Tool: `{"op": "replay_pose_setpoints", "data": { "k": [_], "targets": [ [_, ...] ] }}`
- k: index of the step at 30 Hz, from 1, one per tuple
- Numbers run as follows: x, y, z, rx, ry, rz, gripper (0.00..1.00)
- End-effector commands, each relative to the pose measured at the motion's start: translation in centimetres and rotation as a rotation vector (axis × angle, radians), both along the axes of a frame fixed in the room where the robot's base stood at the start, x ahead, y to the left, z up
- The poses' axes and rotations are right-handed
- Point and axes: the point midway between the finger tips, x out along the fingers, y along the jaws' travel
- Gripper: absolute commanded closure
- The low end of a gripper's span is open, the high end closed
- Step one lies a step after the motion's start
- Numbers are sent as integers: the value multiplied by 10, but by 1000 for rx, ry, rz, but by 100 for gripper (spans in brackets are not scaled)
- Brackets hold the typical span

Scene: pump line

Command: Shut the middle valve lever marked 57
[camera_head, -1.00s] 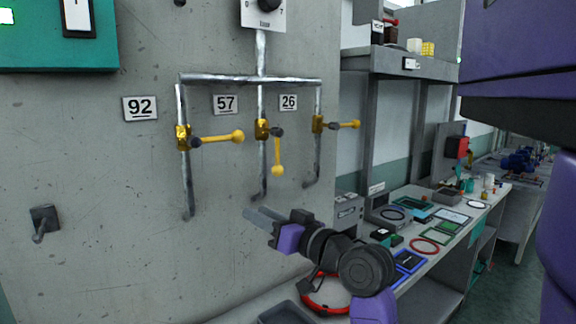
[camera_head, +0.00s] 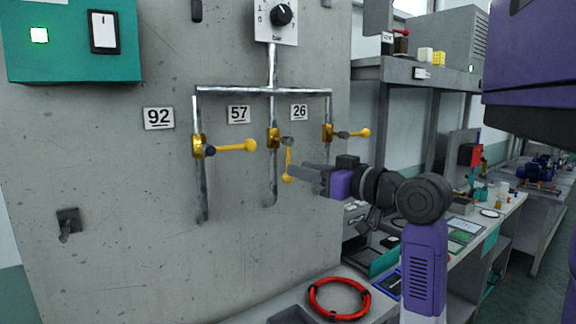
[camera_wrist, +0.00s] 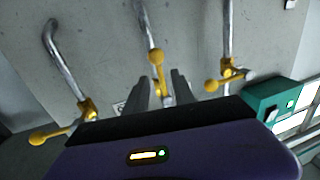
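The middle valve lever (camera_head: 289,158), under the 57 plate (camera_head: 238,114), is yellow with a ball end. It hangs down from its brass valve body (camera_head: 273,138), roughly along the vertical pipe. My gripper (camera_head: 294,173) is at the lever's lower end, reaching in from the right. In the wrist view the fingers (camera_wrist: 161,84) are apart, with the middle lever (camera_wrist: 157,75) in line with the gap between them and its ball beyond the tips. Contact with either finger cannot be told.
The lever under 92 (camera_head: 233,147) and the lever under 26 (camera_head: 352,133) both stick out sideways to the right. A pressure dial (camera_head: 281,15) is above. A bench with a red cable coil (camera_head: 338,299) and a shelf (camera_head: 420,75) are at the right.

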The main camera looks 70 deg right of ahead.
Motion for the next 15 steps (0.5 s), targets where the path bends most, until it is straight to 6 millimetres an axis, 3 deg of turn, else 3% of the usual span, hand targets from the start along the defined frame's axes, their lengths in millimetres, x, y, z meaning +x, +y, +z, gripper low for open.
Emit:
{"op": "replay_pose_setpoints", "data": {
  "k": [6, 15],
  "targets": [
    [33, -12, 1, 0, 0, 2, 69],
    [50, -19, 0, -1, -1, -1, 69]
  ]
}}
